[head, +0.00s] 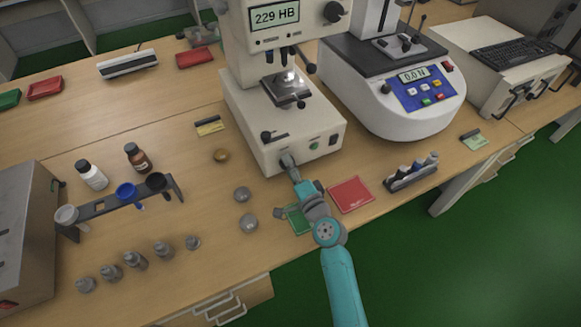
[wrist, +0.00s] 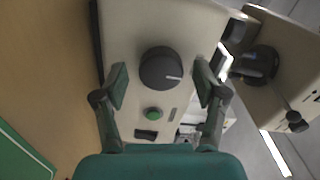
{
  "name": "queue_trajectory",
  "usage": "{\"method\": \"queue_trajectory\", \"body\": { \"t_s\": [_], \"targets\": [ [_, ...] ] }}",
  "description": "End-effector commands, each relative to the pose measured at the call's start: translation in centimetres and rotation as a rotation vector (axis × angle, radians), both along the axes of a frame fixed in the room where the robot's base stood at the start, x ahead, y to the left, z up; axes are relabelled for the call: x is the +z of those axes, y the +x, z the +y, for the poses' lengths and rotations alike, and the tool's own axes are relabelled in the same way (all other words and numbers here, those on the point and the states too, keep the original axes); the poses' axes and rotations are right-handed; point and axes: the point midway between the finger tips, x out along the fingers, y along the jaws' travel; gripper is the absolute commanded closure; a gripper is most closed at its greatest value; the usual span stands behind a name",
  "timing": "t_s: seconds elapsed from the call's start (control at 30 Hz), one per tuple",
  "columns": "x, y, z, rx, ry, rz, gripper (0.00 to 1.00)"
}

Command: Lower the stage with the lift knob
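The hardness tester (head: 250,125) stands at the back centre, its display reading 229 HB. Its stage (head: 285,90) is a dark square plate with a shiny piece on it. In the wrist view a round black knob (wrist: 160,70) with a white mark is on the tester's front face, beside a green button (wrist: 153,113) and a black switch (wrist: 147,134). My gripper (wrist: 161,84) is open, with one finger to each side of the knob and visible gaps between. In the head view my gripper (head: 289,163) is at the front face and hides the knob.
A force tester (head: 405,110) reading 0.0 N stands to the right.

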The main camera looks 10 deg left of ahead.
Motion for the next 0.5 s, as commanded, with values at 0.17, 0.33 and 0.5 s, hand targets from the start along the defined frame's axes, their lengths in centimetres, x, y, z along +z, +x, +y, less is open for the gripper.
{"method": "queue_trajectory", "body": {
  "t_s": [0.17,0.33,0.5],
  "targets": [
    [0.1,0.0,0.0,-0.001,0.001,0.0,0.29],
    [-0.1,-0.6,-0.5,-0.001,0.001,0.0,0.29],
    [-0.1,-2.7,-1.9,-0.001,0.001,0.002,0.29]
  ]
}}
